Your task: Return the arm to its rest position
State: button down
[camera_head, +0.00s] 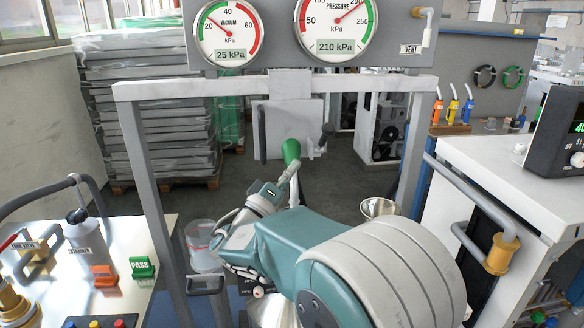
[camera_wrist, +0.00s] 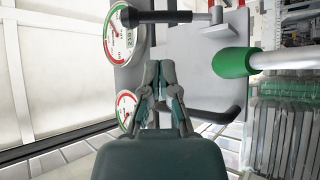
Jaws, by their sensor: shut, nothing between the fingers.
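My gripper (camera_wrist: 158,68) shows in the wrist view with its two fingers together, shut and empty. My teal and grey arm (camera_head: 290,245) is folded in the lower middle of the head view, in front of the grey frame. The gripper's fingers are hard to make out there. A green-knobbed lever (camera_head: 290,152) stands just beyond the arm; its green knob (camera_wrist: 235,62) is right of the fingers in the wrist view, apart from them. A black handle (camera_wrist: 155,16) lies above the fingertips in that view.
The grey frame (camera_head: 141,150) carries a vacuum gauge (camera_head: 227,33) and a pressure gauge (camera_head: 336,27). A bench with a PASS block (camera_head: 142,267) is at left. A white cabinet (camera_head: 500,170) with a pipe handle stands at right. A clear bucket (camera_head: 203,246) is left of the arm.

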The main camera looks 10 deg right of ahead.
jog(key=s+d+f+m+g+y, duration=0.1)
jog(key=s+d+f+g+y, duration=0.25)
jog(key=s+d+g, duration=0.4)
jog(key=s+d+f+m+g+y, duration=0.1)
jog(key=s+d+f+g+y, duration=0.3)
jog(key=s+d, duration=0.5)
jog(key=s+a+f+t+y, duration=0.1)
jog(key=s+a+f+y, duration=0.5)
jog(key=s+a+y, duration=0.4)
jog(key=s, duration=0.3)
jog(key=shift+s+a+f+m, duration=0.15)
jog(key=shift+a+f+m, duration=0.05)
jog(key=shift+m, duration=0.1)
jog(key=shift+t+y, duration=0.25)
